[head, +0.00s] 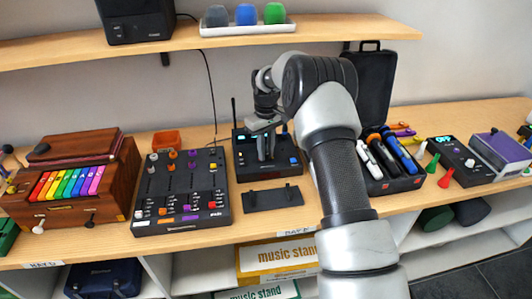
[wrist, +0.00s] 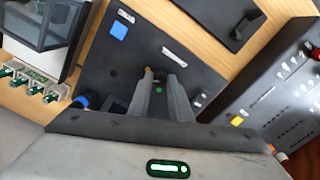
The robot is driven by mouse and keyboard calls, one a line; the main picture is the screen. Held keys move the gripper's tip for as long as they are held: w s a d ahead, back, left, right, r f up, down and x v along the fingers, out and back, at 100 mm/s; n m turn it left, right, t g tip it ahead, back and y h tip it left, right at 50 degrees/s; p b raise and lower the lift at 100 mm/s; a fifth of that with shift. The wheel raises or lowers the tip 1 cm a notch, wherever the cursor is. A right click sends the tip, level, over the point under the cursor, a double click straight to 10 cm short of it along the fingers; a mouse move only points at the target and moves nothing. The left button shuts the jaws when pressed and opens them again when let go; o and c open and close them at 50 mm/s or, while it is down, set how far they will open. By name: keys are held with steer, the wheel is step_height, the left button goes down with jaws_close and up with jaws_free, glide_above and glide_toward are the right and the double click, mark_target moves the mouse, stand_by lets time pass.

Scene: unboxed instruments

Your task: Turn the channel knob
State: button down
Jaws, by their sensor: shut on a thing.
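A black box with an antenna (head: 283,169) stands on the table, left of my arm. Its dark top panel (wrist: 120,62) fills the middle of the wrist view, with a blue square button (wrist: 118,30) and a pale label strip. My gripper (head: 266,152) points down onto this panel. In the wrist view its two fingers (wrist: 163,80) are close together over the panel, shut on the channel knob. The knob is mostly hidden by the fingers; a small yellowish bit shows at the tips. A small green light shows between the fingers.
A mixer (head: 182,222) with many knobs stands left of the box. A flat black plate (head: 272,198) lies in front. A shelf (head: 345,27) hangs above.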

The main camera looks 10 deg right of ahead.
steer(key=m, duration=0.5)
steer(key=shift+b, duration=0.3)
stand_by(0.4)
steer(key=c, duration=1.6)
jaws_free()
step_height(320, 180, up, 18)
steer(key=shift+f, duration=0.25)
